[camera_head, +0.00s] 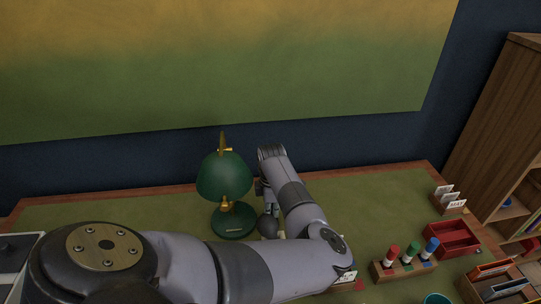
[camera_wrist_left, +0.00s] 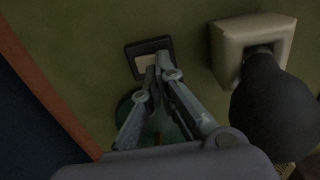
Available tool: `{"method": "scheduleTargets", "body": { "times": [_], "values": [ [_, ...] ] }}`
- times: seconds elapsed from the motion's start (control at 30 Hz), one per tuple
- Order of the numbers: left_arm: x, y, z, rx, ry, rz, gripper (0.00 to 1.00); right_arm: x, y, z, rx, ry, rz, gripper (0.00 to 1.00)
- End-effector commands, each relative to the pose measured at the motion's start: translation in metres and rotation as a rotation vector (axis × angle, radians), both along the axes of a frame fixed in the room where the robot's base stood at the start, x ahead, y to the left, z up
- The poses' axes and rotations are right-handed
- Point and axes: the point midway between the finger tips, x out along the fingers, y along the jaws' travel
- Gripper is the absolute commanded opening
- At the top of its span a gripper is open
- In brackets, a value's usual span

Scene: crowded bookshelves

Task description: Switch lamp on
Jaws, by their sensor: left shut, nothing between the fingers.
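A desk lamp with a green dome shade (camera_head: 224,176) and round green base (camera_head: 234,222) stands on the desk in the head view; its shade shows no glow. In the left wrist view, a small square switch (camera_wrist_left: 131,51) with a dark frame and pale centre lies on the green surface. My left gripper (camera_wrist_left: 158,66) is shut and empty, its fingertips over the switch's lower right part; I cannot tell whether they touch. Part of a round green shape (camera_wrist_left: 127,106), probably the lamp, shows behind the fingers. In the head view my arm hides the switch. My right gripper is not in view.
A beige block (camera_wrist_left: 226,50) with a dark rounded knob (camera_wrist_left: 275,112) is close right of the fingers. Red tray (camera_head: 454,238), marker stand (camera_head: 403,270) and card holder (camera_head: 450,203) sit at the right.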

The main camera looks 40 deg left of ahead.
Motion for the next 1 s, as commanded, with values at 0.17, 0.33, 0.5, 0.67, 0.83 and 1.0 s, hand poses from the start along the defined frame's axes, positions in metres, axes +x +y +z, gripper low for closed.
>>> {"method": "scheduleTargets", "body": {
  "times": [0.17,0.33,0.5,0.67,0.83,1.0],
  "values": [
    [0.0,0.0,-0.004,0.0,0.0,0.0,0.0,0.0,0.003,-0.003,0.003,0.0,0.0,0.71],
    [0.0,0.0,-0.006,0.0,0.0,0.001,0.0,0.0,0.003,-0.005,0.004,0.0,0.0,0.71],
    [0.0,0.0,-0.009,0.0,0.0,0.001,0.0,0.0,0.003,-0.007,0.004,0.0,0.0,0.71],
    [0.0,0.0,-0.011,0.0,0.0,0.001,0.0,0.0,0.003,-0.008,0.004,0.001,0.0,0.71],
    [0.0,0.0,-0.014,0.0,0.0,0.001,0.0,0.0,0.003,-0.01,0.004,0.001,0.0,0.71],
    [0.0,0.0,-0.016,0.0,0.0,0.001,0.0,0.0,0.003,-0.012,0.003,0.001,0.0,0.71]
  ]
}}
